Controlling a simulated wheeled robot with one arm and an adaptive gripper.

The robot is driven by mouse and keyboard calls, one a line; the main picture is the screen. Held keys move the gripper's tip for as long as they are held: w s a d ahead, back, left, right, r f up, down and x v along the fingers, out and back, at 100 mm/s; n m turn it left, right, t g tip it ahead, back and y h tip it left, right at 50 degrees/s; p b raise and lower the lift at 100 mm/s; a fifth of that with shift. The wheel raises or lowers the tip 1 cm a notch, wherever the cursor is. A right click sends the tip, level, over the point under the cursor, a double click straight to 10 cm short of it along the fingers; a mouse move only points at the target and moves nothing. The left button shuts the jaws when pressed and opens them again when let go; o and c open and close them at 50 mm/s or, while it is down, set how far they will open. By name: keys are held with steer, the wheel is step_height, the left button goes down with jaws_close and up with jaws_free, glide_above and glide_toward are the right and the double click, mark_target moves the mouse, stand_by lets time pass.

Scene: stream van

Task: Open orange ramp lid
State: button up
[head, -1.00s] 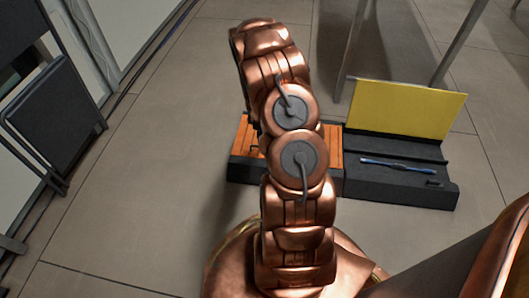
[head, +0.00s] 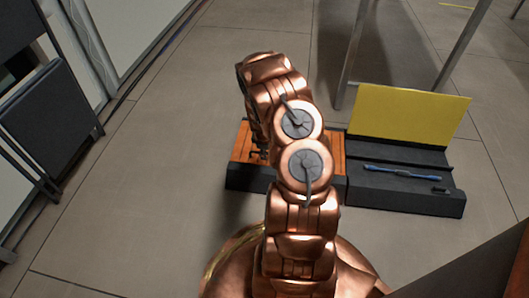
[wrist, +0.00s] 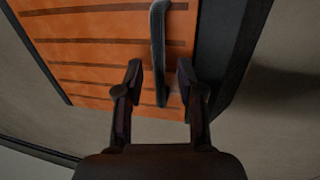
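The orange ramp lid (head: 240,147) lies closed and flat on a dark box on the floor, partly hidden behind my arm in the head view. In the wrist view the lid (wrist: 85,45) shows dark stripes across it. A dark bar handle (wrist: 158,45) runs along it near its right edge. My gripper (wrist: 159,72) is open, with one fingertip on each side of the handle's lower part. Both fingertips look apart from the handle. I cannot tell how deep the fingers reach around it.
Beside the lid, a dark box (head: 390,203) has its yellow lid (head: 412,125) standing open, with a blue tool (head: 402,173) in it. Metal legs (head: 351,55) stand behind. A folded dark chair (head: 52,125) is at the left. Floor between is clear.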

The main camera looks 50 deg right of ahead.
jaws_close()
stand_by(0.7)
